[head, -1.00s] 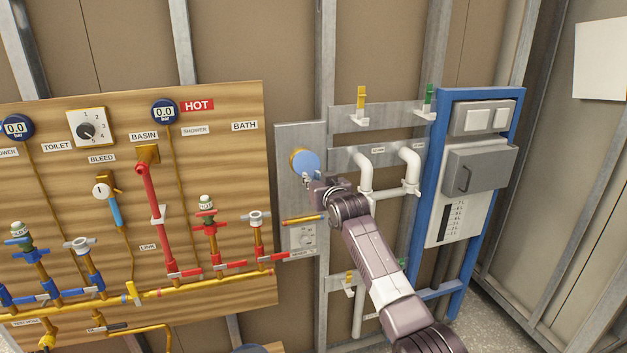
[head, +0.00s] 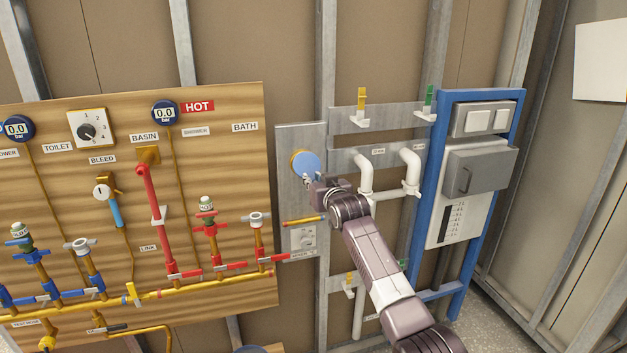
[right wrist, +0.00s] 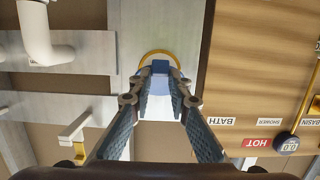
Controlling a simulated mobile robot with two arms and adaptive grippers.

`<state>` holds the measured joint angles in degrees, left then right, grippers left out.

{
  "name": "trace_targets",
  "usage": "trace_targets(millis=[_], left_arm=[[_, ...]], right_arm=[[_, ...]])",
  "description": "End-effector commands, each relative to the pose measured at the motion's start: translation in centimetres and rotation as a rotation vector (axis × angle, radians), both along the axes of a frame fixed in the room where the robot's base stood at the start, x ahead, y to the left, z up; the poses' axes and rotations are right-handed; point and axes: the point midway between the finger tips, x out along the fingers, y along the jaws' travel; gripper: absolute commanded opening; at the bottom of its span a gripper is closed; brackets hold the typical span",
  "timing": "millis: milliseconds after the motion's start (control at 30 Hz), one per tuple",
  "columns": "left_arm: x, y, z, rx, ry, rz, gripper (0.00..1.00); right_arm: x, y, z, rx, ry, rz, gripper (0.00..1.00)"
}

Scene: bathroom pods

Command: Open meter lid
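The meter is a round fitting with a brass-yellow rim on a grey wall plate, and its light blue lid (head: 306,163) lies flat over its face. In the right wrist view the lid (right wrist: 158,104) shows between my fingers, with a darker blue tab (right wrist: 160,66) at its edge and the yellow rim behind. My right gripper (head: 309,181) is at the lid's lower edge. In the right wrist view its two fingers (right wrist: 160,88) stand apart on either side of the lid and tab; I cannot tell whether they touch. My left gripper is out of view.
A wooden board (head: 200,150) with gauges, valves and pipes is left of the plate. White pipes (head: 365,172) and a blue-framed panel (head: 433,180) with a grey box (head: 480,171) are to the right. A thin brass pipe (head: 303,221) runs below the meter.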

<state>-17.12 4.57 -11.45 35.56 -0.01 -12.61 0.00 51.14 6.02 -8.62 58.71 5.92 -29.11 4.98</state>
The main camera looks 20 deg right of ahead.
Motion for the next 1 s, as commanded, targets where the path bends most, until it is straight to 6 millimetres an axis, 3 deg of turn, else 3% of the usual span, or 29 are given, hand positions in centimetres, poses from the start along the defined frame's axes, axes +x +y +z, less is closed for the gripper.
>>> trace_targets(millis=[33,167,633,1000], left_arm=[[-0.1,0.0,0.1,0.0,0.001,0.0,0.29],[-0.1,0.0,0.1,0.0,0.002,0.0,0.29],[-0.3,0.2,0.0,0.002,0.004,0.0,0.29],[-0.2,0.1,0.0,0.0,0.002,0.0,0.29]], right_arm=[[0.2,-0.3,2.5,-0.001,-0.047,-0.003,0.2],[0.2,-0.2,2.2,-0.001,-0.041,-0.002,0.34],[-0.5,0.0,1.6,0.0,-0.031,0.001,0.35],[-4.5,-0.2,2.2,0.0,-0.032,0.0,0.35]])
